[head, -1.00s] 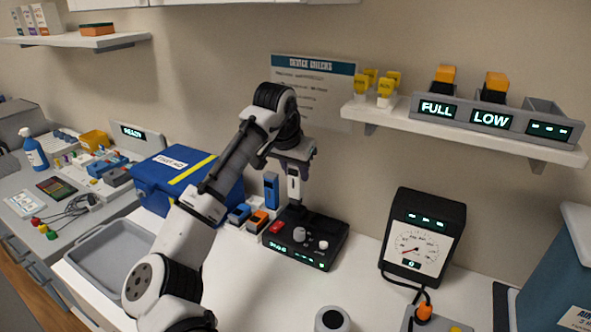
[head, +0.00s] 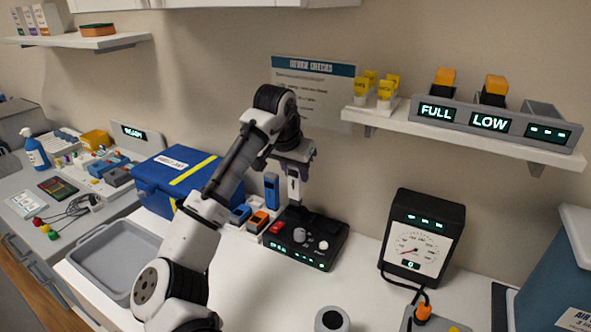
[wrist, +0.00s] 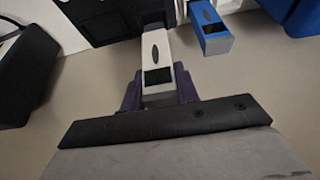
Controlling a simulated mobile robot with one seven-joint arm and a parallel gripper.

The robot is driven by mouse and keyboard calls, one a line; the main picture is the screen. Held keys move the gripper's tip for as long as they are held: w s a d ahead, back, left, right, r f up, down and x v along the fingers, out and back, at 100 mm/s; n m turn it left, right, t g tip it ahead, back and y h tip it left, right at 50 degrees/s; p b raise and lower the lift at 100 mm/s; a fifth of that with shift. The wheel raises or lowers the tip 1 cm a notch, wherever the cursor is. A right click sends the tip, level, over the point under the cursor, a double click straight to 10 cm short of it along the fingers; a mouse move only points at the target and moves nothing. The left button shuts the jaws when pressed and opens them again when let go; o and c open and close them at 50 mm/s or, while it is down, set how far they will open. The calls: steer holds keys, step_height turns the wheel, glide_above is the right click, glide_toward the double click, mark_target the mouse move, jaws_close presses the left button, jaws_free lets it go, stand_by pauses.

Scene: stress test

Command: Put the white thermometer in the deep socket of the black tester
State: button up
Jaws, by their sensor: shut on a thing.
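My gripper (head: 293,176) points down over the back left part of the black tester (head: 335,247). It is shut on the white thermometer (wrist: 157,62), which is upright between the fingers. In the head view the thermometer's white body (head: 293,188) reaches down to the tester's back part. I cannot tell whether its lower end is inside a socket, since the tester's back is hard to make out there. The tester has a red part, round knobs and a lit green display in front.
A blue upright device (head: 272,187) stands close left of the gripper, and shows blue in the wrist view (wrist: 213,35). Blue and orange items (head: 257,222) sit left of the tester. A dial meter (head: 422,240) stands right. The shelf (head: 470,137) is above right.

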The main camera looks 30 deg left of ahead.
steer(key=shift+f+b, duration=0.6)
steer(key=shift+f, duration=1.05)
stand_by(0.4)
steer(key=o, duration=1.1)
steer(key=shift+c, duration=0.2)
steer(key=b+v, duration=0.1)
steer(key=v, duration=1.3)
steer(key=shift+b, duration=0.35)
steer(key=shift+f, duration=0.1)
